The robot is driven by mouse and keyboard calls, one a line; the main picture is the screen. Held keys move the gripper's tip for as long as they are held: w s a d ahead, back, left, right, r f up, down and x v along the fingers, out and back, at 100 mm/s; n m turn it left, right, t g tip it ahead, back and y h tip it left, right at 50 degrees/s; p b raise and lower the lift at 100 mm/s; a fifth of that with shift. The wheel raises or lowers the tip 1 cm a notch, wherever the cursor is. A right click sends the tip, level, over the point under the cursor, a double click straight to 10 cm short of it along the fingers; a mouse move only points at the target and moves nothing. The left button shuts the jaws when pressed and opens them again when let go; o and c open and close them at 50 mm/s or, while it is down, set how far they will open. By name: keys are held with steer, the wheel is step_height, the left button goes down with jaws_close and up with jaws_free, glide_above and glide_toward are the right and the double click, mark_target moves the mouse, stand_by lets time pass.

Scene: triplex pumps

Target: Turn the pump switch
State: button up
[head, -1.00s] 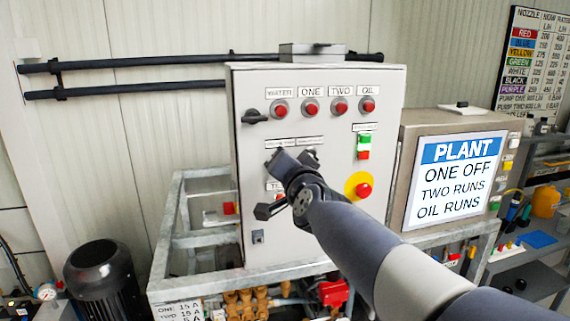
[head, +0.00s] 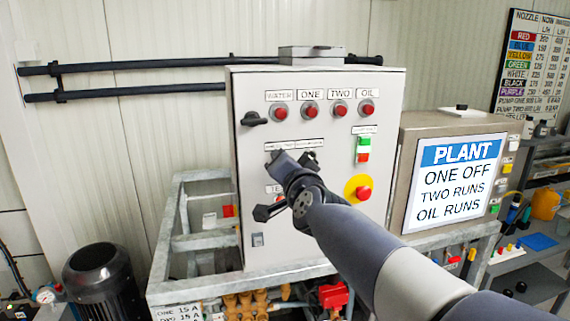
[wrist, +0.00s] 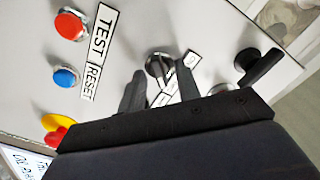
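A grey control cabinet (head: 330,240) stands in the middle of the head view. In the wrist view, a round switch (wrist: 157,66) with a dark knob sits on its face beside a white label strip (wrist: 178,84). My gripper (head: 292,156) is at the cabinet face, just below that strip, and hides the switch in the head view. In the wrist view, the two fingers of my gripper (wrist: 161,78) are apart, one on each side of the switch. I cannot tell whether they touch it. A black handle (head: 254,118) sits higher on the cabinet's left.
Several red buttons (head: 310,109) line the cabinet top. A red emergency stop (head: 363,192) on yellow lies right of my gripper. A TEST button (wrist: 70,25) and a blue RESET button (wrist: 66,76) are close by. A PLANT sign (head: 455,182) reads ONE OFF, TWO RUNS, OIL RUNS.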

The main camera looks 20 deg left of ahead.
steer(key=shift+s, duration=0.1)
steer(key=v, duration=1)
steer(key=shift+s, duration=0.25)
steer(key=shift+d, duration=0.1)
steer(key=x, duration=1)
steer(key=shift+w, duration=0.4)
steer(key=shift+s, duration=0.15)
